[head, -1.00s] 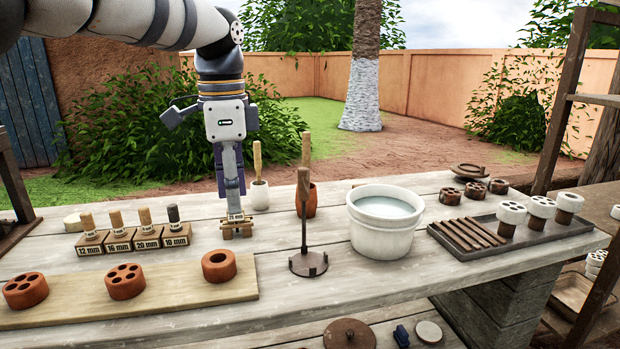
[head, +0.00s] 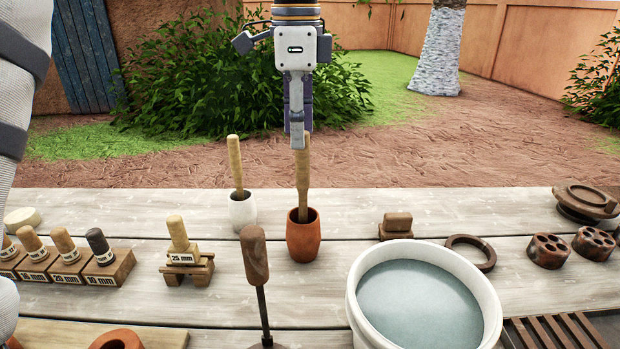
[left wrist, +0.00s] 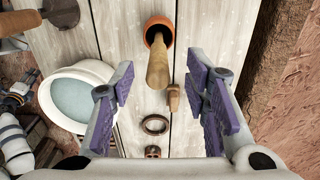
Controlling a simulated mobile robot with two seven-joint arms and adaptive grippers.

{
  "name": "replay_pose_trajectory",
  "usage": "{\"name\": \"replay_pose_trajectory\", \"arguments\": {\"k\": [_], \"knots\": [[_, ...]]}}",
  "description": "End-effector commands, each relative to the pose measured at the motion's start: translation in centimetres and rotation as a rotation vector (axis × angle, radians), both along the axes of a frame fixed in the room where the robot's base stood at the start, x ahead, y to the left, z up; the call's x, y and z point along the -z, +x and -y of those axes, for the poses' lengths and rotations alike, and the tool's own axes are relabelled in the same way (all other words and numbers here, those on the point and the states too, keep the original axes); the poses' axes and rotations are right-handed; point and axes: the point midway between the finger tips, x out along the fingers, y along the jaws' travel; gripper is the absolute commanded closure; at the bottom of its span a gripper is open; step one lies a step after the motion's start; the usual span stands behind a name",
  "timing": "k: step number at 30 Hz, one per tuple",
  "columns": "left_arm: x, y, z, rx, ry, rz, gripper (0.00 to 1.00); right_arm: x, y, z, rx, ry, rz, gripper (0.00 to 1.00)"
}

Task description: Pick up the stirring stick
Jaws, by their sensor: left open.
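A pale wooden stick (head: 303,178) stands upright in a terracotta cup (head: 302,240); I take it as the stirring stick. A second, tilted wooden stick (head: 235,165) stands in a small white cup (head: 243,212) to its left. My left gripper (head: 299,140) is at the top of the stick in the terracotta cup, fingers pointing down. In the left wrist view this gripper (left wrist: 163,92) is open, with the stick (left wrist: 158,62) showing in the gap between its purple-padded fingers. I see no closed grip on it. Parts that look like my right arm and gripper (left wrist: 15,95) show at that view's left edge.
A white bucket of water (head: 425,300) stands to the right, near the terracotta cup. A dark-handled tool (head: 255,255) stands upright in front. Labelled stamps (head: 65,252) and a small wooden stand (head: 190,268) are at left. A ring (head: 470,252) lies behind the bucket.

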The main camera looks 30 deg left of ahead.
Motion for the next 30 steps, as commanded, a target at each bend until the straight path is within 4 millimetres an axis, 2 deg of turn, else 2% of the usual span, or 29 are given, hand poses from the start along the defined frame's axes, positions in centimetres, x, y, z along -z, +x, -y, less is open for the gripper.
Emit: {"name": "replay_pose_trajectory", "arguments": {"k": [12, 15, 21, 27, 30], "knots": [[6.8, -0.1, 0.7, 0.0, -0.001, -0.001, 0.58, -0.6, 0.7, 0.0, 0.0, 0.0, 0.025, 0.6], [7.7, -0.1, 0.7, -0.001, -0.002, 0.001, 0.58, -0.6, 0.7, 0.0, 0.0, 0.0, 0.026, 0.6], [7.8, 0.0, 0.7, 0.0, -0.001, 0.002, 0.58, -0.6, 0.7, 0.0, 0.0, 0.0, 0.025, 0.6], [7.8, 0.0, 0.7, 0.0, -0.001, 0.002, 1.0, -0.6, 0.7, 0.0, 0.0, 0.0, 0.025, 0.6], [7.8, 0.0, 0.7, 0.0, -0.001, 0.002, 1.0, -0.6, 0.7, 0.0, 0.0, 0.0, 0.025, 0.6]]}}
